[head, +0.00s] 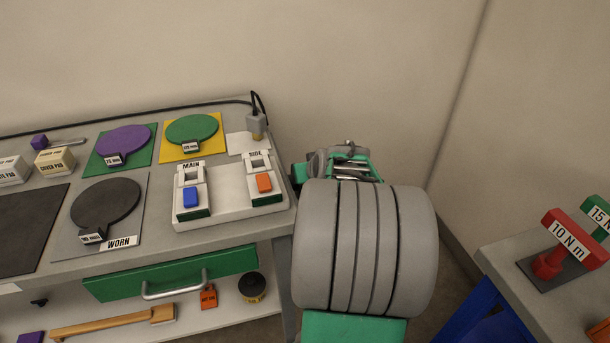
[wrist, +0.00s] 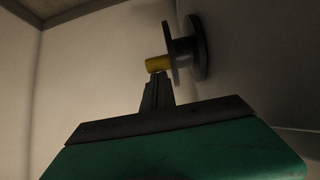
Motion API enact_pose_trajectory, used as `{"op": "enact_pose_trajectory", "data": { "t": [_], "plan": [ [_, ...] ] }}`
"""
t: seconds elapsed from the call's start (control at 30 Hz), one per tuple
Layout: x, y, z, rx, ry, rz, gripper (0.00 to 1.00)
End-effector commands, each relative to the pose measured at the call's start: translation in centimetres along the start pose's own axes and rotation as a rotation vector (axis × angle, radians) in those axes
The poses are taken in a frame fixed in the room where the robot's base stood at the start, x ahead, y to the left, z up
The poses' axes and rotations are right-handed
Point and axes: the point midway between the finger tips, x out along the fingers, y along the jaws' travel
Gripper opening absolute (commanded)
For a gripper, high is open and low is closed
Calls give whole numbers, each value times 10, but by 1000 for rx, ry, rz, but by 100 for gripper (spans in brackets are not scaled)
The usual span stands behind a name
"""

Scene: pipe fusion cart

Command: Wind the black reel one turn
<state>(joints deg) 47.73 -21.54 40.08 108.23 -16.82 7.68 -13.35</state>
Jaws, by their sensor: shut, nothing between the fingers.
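A dark reel (wrist: 181,50) with round flanges is mounted on the wall in the wrist view, right of the middle. A yellow handle (wrist: 157,64) sticks out from its left face. My gripper (wrist: 157,77) is shut with nothing between its fingers. Its tips point up at the handle and lie just under it in the picture; I cannot tell whether they touch it. I cannot make out the reel in the head view, where my arm fills the middle and the gripper's fingers are hidden.
A workbench (head: 250,234) on the left carries round pads and a white two-switch panel (head: 230,206). A green drawer (head: 176,273) and a lower shelf are beneath. At right, a grey-topped table (head: 505,257) holds a red 10 N m tool (head: 577,240). Walls stand close behind.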

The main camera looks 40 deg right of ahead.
Motion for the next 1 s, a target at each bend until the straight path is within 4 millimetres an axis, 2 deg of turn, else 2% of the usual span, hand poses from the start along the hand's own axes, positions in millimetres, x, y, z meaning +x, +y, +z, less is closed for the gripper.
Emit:
{"op": "enact_pose_trajectory", "data": {
  "t": [0.6, 1.0],
  "plan": [
    [-2, 1, 39, 0, -2, 1, 0],
    [3, 1, 54, -1, -1, 1, 0]
  ]
}}
